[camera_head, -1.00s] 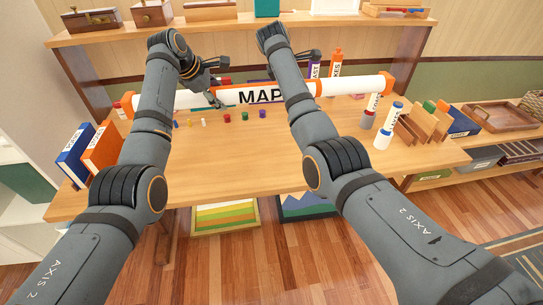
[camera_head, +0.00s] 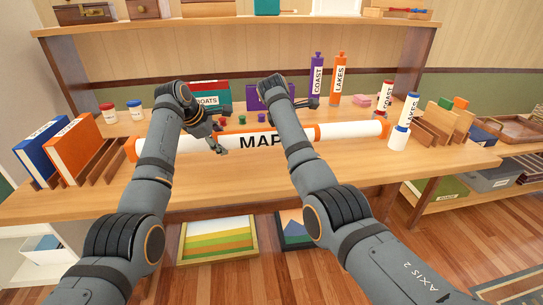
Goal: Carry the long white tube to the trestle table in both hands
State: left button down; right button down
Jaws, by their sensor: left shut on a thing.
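The long white tube (camera_head: 350,132) has orange end caps and a MAP label, and spans the wooden table (camera_head: 240,180) from left to right. Its right end is a little higher in the picture. I cannot tell whether it touches the tabletop. My left gripper (camera_head: 219,142) is shut on the tube left of the label. My right forearm covers part of the tube right of the label.
Blue and orange books (camera_head: 72,148) stand at the table's left. Small white tubes (camera_head: 398,138) and wooden racks (camera_head: 432,132) stand by the tube's right end. Small coloured pegs (camera_head: 242,119) and upright bottles (camera_head: 338,78) are behind it. The table's front strip is clear.

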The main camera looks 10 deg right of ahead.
pick_arm(q)
jog(key=shift+r, duration=0.3)
pick_arm(e)
jog(key=shift+r, duration=0.35)
pick_arm(q)
jog(key=shift+f, duration=0.15)
pick_arm(e)
jog(key=shift+f, duration=0.15)
